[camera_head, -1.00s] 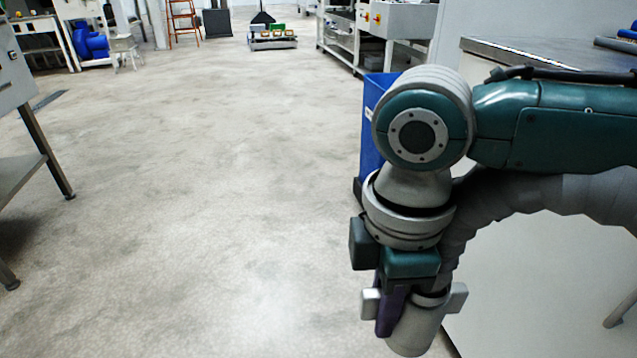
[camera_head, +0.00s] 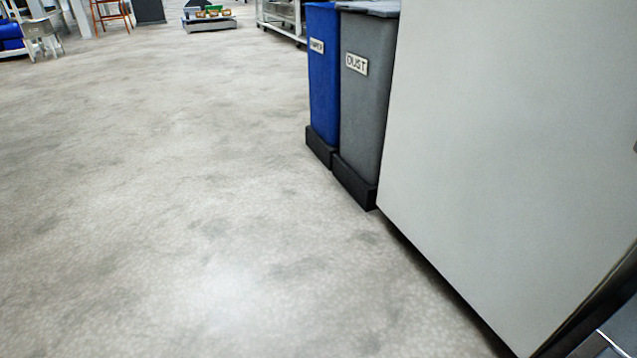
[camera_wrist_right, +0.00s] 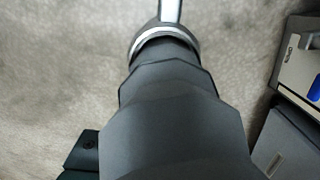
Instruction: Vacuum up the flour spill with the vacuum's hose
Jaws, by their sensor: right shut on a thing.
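The vacuum's grey ribbed hose (camera_wrist_right: 175,110) runs up the middle of the right wrist view. It ends in a pale metal collar and a bright tube at the top edge, over the floor. My right gripper (camera_wrist_right: 85,152) shows only as a dark block at the lower left, beside the hose; it is shut on the hose, which hides most of the grip. No arm shows in the head view, and my left gripper is out of view. A whitish patch on the floor (camera_head: 230,285) may be flour or only glare; I cannot tell.
A blue bin (camera_head: 323,75) and a grey bin labelled DUST (camera_head: 365,105) stand beside a large pale cabinet (camera_head: 490,150) at right. Boxy objects (camera_wrist_right: 288,140) edge the right wrist view's right side. A low cart (camera_head: 208,22) stands far off.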

